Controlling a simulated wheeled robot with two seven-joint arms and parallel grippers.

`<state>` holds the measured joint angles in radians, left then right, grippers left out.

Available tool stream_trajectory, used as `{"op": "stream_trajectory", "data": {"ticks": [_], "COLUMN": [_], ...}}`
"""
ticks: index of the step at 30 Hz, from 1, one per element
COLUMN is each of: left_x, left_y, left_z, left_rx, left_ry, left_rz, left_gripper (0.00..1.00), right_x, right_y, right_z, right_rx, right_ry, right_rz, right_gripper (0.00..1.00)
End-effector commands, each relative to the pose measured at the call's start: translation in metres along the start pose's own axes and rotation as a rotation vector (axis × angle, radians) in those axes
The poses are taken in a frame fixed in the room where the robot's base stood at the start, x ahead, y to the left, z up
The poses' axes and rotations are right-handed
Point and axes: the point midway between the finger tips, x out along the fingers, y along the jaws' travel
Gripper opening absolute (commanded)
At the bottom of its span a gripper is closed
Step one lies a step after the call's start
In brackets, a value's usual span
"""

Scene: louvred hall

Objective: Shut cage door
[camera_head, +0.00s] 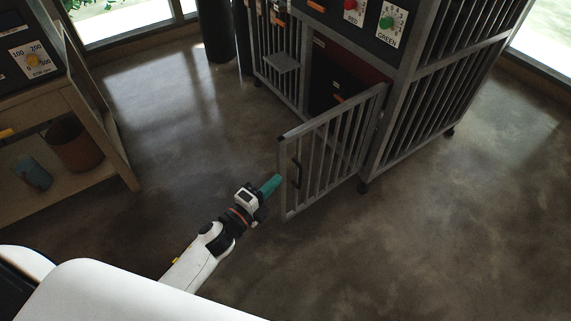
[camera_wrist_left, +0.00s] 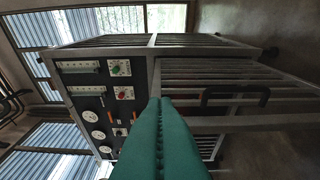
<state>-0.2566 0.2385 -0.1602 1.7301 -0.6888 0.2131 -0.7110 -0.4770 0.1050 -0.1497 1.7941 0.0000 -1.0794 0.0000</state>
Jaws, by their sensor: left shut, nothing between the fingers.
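The cage door (camera_head: 330,146) is a grey barred frame. It stands swung open toward me from the lower front of the cage (camera_head: 368,131), hinged at its right side. A dark handle (camera_head: 296,172) sits near its free left edge; the handle also shows in the left wrist view (camera_wrist_left: 235,95). My left gripper (camera_head: 272,184) has teal fingers, shut and empty, just left of the door's free edge. I cannot tell whether it touches the door. In the left wrist view the fingers (camera_wrist_left: 160,140) point toward the cage and door. My right gripper is not in view.
A control panel with red (camera_head: 350,5) and green (camera_head: 387,21) knobs is above the opening. A dark box (camera_head: 330,88) is inside the cage. A wooden shelf (camera_head: 122,166) with a brown pot (camera_head: 76,146) and a blue cup (camera_head: 33,174) stands left. The floor between is clear.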

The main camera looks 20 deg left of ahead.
Motion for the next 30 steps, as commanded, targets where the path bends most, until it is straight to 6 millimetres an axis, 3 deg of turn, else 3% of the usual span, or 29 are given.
{"op": "stream_trajectory", "data": {"ticks": [14,21,30], "left_x": [0.095,0.102,0.103], "left_y": [0.000,-0.001,-0.001], "left_z": [0.000,-0.032,-0.039], "left_rx": [-0.005,-0.003,-0.007], "left_ry": [0.001,0.002,0.002], "left_rz": [0.001,-0.003,-0.003], "left_gripper": [0.00,0.00,0.00], "right_x": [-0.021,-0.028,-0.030], "right_y": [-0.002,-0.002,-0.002], "right_z": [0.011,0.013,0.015], "right_rx": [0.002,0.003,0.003], "right_ry": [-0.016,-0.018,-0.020], "right_rz": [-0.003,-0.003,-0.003], "right_gripper": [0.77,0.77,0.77]}}
